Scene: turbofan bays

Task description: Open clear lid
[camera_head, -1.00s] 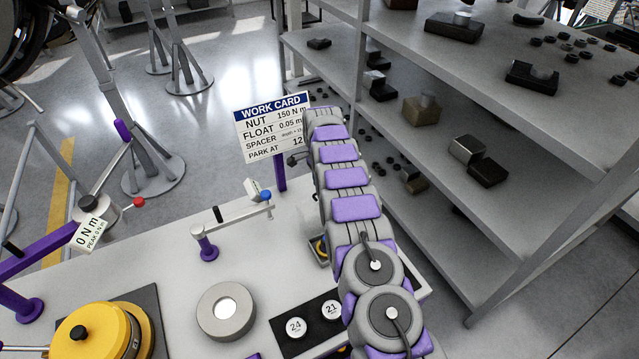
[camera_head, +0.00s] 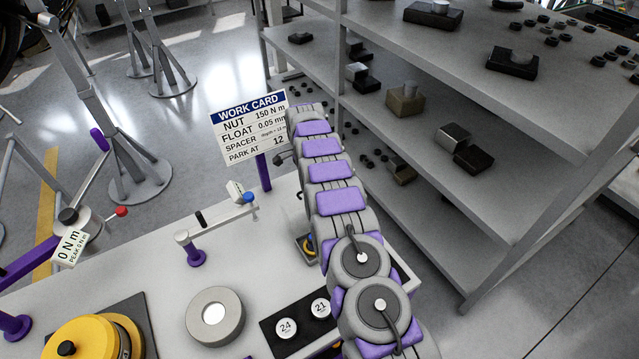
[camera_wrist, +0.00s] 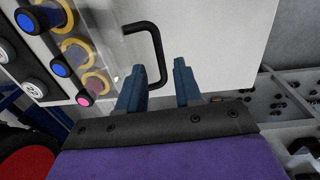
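The clear lid (camera_wrist: 108,50) shows in the wrist view as a see-through cover over several yellow rings with blue and pink centres. Its black bar handle (camera_wrist: 157,45) stands at the upper middle. My gripper (camera_wrist: 159,68) is open, with two dark blue fingers apart. The handle's lower end appears between the fingers in the picture; I cannot tell whether it is at their depth, and no grip shows. In the head view my arm hides the gripper and most of the lid area; a yellow and blue ring (camera_head: 309,244) shows beside the arm.
The bench (camera_head: 160,275) holds a grey ring (camera_head: 215,316), a black tray with discs 24 and 21 (camera_head: 285,327), a yellow round part (camera_head: 82,340) and a purple post with a bar (camera_head: 194,256). A work card (camera_head: 250,128) stands behind. Shelving (camera_head: 440,215) stands close right.

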